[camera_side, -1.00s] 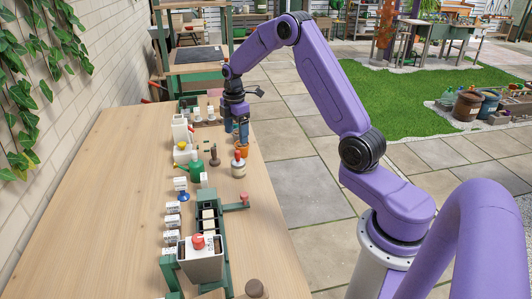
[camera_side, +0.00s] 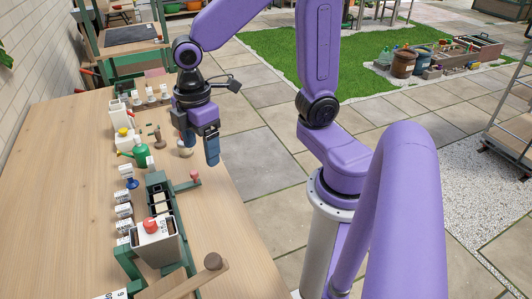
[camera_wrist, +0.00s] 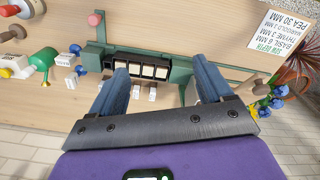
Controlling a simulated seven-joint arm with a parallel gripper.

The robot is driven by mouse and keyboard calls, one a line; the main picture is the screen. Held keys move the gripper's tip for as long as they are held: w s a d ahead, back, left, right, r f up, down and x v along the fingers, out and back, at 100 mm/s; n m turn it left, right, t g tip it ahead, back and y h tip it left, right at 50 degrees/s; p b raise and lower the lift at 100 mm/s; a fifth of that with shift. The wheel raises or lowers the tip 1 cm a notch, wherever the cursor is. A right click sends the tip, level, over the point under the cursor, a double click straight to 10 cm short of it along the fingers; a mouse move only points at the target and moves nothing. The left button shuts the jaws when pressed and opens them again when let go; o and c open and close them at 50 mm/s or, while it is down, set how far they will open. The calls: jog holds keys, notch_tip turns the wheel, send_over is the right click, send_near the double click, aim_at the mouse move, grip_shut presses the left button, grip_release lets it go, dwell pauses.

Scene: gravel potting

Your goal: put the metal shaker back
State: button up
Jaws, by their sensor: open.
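My gripper (camera_side: 200,150) is open and points down over the right side of the bench. In the wrist view its two blue fingers (camera_wrist: 162,75) stand wide apart with nothing between them. They are above the green rack (camera_wrist: 178,74) with its row of cream-filled cells. I cannot pick out the metal shaker for sure. A pale rounded jar (camera_side: 185,152) stands just behind my fingers and is partly hidden by them. A red-topped item (camera_wrist: 7,72) shows at the left edge of the wrist view.
A green watering can (camera_side: 140,152) and small white labelled blocks (camera_side: 123,211) are left of my gripper. A wooden mallet-like piece (camera_side: 212,262) lies near the front.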

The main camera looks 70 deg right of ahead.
jog(key=s+d, duration=0.2)
jog(key=s, duration=1.2)
jog(key=shift+m, duration=0.3)
